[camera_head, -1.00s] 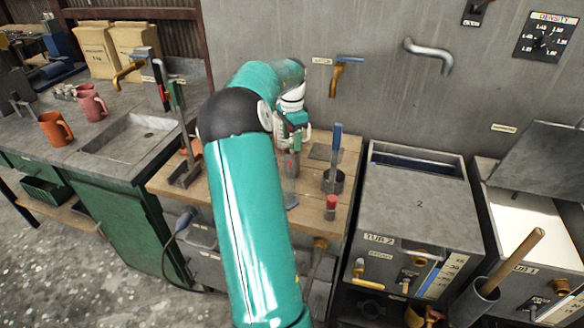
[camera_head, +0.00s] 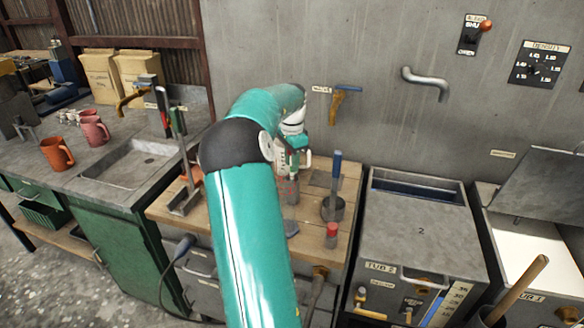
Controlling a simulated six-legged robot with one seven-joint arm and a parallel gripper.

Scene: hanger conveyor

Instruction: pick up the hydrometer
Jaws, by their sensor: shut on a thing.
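My gripper (camera_head: 292,165) is over the wooden bench top (camera_head: 330,246), partly hidden behind my own arm. It is shut on a slim thing that I take to be the hydrometer; its shape is too small and covered to make out fully. Reddish marks show just below the jaws. A narrow grey cylinder (camera_head: 290,192) stands on the bench directly below the gripper. I cannot tell whether the held thing is still inside it.
A dark pot with a blue-handled tool (camera_head: 336,175) and a small red-capped jar (camera_head: 332,232) stand close on the right. A metal stand (camera_head: 186,200) is on the left. A brass tap with a blue handle (camera_head: 338,104) is on the wall behind. Tub 2 (camera_head: 420,228) stands further right.

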